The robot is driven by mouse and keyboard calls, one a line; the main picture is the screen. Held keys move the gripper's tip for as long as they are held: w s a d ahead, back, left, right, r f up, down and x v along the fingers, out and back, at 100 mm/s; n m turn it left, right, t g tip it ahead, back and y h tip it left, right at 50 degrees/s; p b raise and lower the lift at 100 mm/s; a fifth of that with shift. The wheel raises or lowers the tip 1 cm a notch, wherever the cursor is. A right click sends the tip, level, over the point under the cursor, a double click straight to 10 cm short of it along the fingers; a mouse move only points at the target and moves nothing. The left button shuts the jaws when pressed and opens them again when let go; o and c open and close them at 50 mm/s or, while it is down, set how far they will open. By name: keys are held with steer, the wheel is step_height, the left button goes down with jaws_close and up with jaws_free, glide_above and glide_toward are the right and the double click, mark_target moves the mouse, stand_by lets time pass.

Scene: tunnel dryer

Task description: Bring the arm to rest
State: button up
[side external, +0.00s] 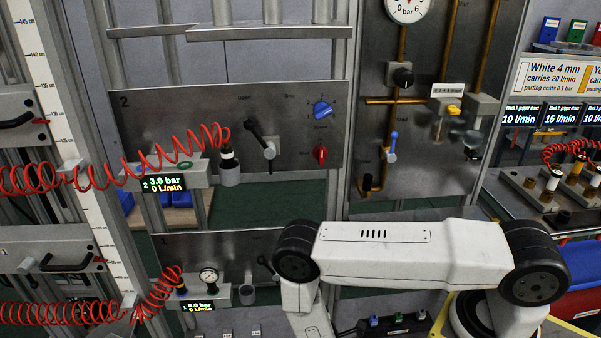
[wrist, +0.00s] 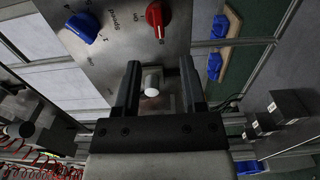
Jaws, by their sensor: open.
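My gripper (wrist: 160,72) shows in the wrist view with its two dark fingers well apart. A pale round-ended part (wrist: 151,91) appears between the fingers, but I cannot tell its distance or whether it touches them. Nothing is visibly clamped. Ahead of the fingers is a grey panel with a blue knob (wrist: 82,27) and a red knob (wrist: 157,17). In the side external view my white arm stretches across the lower right, in front of the panels, and my gripper is not visible there.
The upper panel (side external: 215,105) carries a blue knob (side external: 322,110), a red knob (side external: 320,154) and a black lever (side external: 262,138). Red coiled hoses (side external: 110,178) hang at left. A pipe panel with a gauge (side external: 407,8) stands behind my arm. Hose fittings (side external: 553,179) stand at right.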

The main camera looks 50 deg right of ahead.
steer(key=w+a+r+m+g+y, duration=0.2)
steer(key=w+a+r+m+y, duration=0.1)
steer(key=w+r+y, duration=0.25)
steer(key=w+a+r+m+g+y, duration=0.25)
steer(key=w+r+y, duration=0.2)
steer(key=r, duration=0.25)
steer(key=s+d+r+m+g+y, duration=0.2)
steer(key=s+r+g, duration=0.3)
steer(key=s+r, duration=0.8)
steer(key=s+d+m, duration=0.1)
steer(key=s, duration=0.3)
steer(key=shift+s+d+r+m+g+y, duration=0.2)
steer(key=shift+d+m+g+y, duration=0.1)
steer(key=shift+m+g+y, duration=0.1)
